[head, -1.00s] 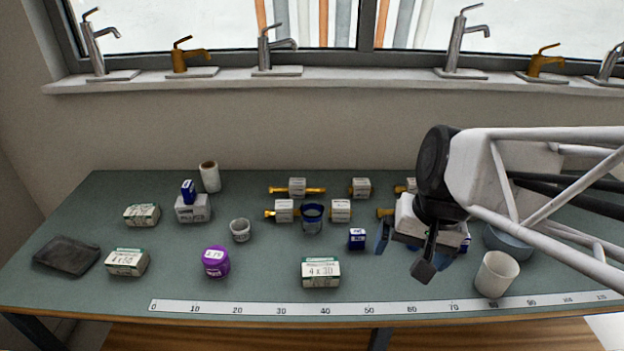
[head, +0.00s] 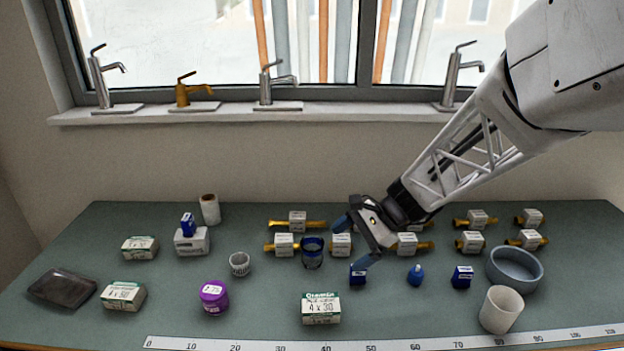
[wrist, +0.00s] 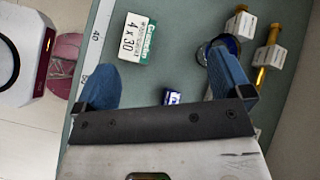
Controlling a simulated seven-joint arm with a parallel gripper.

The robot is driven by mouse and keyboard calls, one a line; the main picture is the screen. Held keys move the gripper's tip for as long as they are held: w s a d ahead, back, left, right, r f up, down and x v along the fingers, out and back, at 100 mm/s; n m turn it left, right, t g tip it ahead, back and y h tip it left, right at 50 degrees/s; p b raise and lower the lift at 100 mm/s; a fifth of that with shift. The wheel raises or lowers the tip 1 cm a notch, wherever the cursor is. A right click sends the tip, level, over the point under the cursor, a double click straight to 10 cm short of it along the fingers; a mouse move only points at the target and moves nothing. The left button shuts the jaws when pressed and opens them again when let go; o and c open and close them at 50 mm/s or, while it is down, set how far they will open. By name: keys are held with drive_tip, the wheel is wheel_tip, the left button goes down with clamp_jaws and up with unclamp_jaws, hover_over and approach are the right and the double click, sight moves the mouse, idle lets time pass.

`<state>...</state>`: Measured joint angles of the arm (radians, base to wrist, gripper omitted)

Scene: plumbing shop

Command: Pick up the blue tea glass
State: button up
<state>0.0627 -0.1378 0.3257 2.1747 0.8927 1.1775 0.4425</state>
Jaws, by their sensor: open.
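The blue tea glass (head: 312,252) stands upright on the bench, between two white-tagged brass fittings in the head view. In the wrist view the glass (wrist: 231,45) is partly hidden behind the right-hand finger. My gripper (head: 353,243) is open and empty, its two blue fingers apart, to the right of the glass in the head view. In the wrist view my gripper (wrist: 165,80) has a small blue box (wrist: 172,97) showing between its fingers, below them on the bench.
A 4 x 30 carton (head: 321,308) stands in front of the glass. A purple tub (head: 214,297) and a small whitish cup (head: 239,264) are to its left. Several tagged brass fittings (head: 297,222) lie around it. A blue-grey bowl (head: 515,268) and white cup (head: 501,310) stand at right.

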sight(312, 244)
drive_tip(key=w+f+m+t+y, duration=0.1)
drive_tip(key=w+f+m+y, duration=0.1)
drive_tip(key=w, duration=0.4)
drive_tip(key=w+a+f+m+y, duration=0.1)
drive_tip(key=w+f+m+y, duration=0.1)
drive_tip(key=w+f+m, duration=0.2)
drive_tip(key=shift+w+a+f+m+t, duration=0.2)
drive_tip(key=shift+w+f+m+t, duration=0.15)
drive_tip(key=shift+w+f, duration=0.5)
drive_tip(key=shift+x, duration=1.3)
drive_tip(key=shift+x, duration=2.55)
drive_tip(key=c, duration=1)
